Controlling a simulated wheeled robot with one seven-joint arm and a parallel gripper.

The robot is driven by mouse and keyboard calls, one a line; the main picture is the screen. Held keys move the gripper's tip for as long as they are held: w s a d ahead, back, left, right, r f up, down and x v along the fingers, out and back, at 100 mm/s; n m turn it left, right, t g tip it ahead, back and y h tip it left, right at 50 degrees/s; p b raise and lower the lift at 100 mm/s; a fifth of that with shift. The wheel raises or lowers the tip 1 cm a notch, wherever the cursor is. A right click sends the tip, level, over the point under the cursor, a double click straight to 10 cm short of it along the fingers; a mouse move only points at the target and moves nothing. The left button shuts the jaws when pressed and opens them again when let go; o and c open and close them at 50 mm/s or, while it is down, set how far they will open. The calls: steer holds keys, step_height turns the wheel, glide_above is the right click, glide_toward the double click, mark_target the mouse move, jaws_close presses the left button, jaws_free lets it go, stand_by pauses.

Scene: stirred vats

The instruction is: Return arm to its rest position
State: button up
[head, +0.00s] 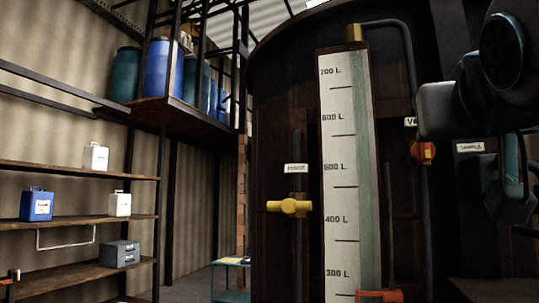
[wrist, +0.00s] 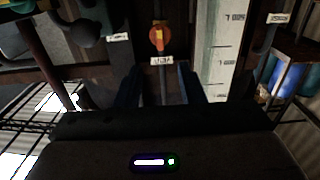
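My arm (head: 490,75) reaches in at the upper right of the head view, raised in front of the dark vat (head: 275,120). In the wrist view, which looks upside down, my gripper (wrist: 160,85) shows two dark fingers spread apart with nothing between them. An orange-red valve handle (wrist: 159,39) with a white label shows beyond the fingers, apart from them. The same valve handle (head: 423,153) is in the head view, left of my arm. I cannot make out the fingertips clearly in the dark head view.
The vat carries a tall level gauge (head: 345,170) and a yellow valve (head: 290,207). Shelves (head: 75,172) at left hold a blue container (head: 36,206), white containers and a grey box (head: 119,254). Blue barrels (head: 163,68) stand on a high platform. A teal cart (head: 231,278) stands low behind.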

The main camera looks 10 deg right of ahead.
steer(key=shift+s+a, duration=0.25)
steer(key=shift+s, duration=0.15)
steer(key=w+a+f+n+g+y, duration=0.25)
steer(key=w+f, duration=0.35)
steer(key=f, duration=0.7)
steer(key=w+a+f+n+g+y, duration=0.15)
steer(key=w+a+f+y, duration=0.35)
steer(key=f, duration=0.7)
steer(key=s+a+f+g, duration=0.2)
steer(key=f, duration=0.8)
steer(key=s+a+f+n+g+y, duration=0.1)
steer(key=s+a+f+g, duration=0.1)
steer(key=f, duration=0.9)
steer(key=s+a+f+n+g+y, duration=0.1)
steer(key=s+a+f+g, duration=0.1)
steer(key=f, duration=0.9)
steer(key=shift+a+f+g, duration=0.15)
steer(key=shift+a+g, duration=0.35)
steer(key=shift+g, duration=0.2)
